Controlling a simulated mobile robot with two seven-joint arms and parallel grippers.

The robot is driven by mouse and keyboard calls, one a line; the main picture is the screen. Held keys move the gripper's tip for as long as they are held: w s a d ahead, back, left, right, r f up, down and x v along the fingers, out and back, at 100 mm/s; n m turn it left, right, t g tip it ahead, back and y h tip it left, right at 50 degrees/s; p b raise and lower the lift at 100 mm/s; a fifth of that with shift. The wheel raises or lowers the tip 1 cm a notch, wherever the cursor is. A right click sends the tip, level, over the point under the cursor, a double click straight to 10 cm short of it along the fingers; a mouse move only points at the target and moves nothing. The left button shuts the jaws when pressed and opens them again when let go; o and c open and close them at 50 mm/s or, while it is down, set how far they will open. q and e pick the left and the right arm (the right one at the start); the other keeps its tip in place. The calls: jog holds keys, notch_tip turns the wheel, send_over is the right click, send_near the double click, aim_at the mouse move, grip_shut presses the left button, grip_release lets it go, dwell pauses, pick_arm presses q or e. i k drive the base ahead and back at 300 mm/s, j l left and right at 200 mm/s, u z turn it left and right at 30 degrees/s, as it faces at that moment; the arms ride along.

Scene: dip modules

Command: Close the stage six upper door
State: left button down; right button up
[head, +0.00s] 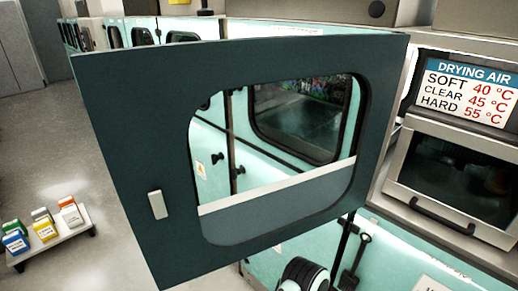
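A large dark teal door (135,135) stands swung open across the middle of the head view. Its inner or outer face cannot be told for sure. It has a rounded window opening (275,218) with a pale strip across it and a small light grey handle (157,204) near its left edge. Its right edge meets the machine front beside the drying air sign. No stage number is readable on it.
A drying air sign (466,90) stands at right above a dark-windowed oven-like door (445,180) with a black handle. A low white cart (55,236) with several coloured containers stands at lower left. Open grey floor (75,150) lies left of the door.

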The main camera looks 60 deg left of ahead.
aim_at(141, 103)
jog(key=k+j, duration=0.1)
jog(key=j, duration=0.3)
jog(key=k+j+z, duration=0.15)
jog(key=j, duration=0.25)
jog(key=k+j, duration=0.1)
jog(key=j, duration=0.3)
jog(key=k+j+z, duration=0.1)
jog(key=j, duration=0.3)
jog(key=k+j+z, duration=0.1)
jog(key=j, duration=0.25)
jog(key=k, duration=0.1)
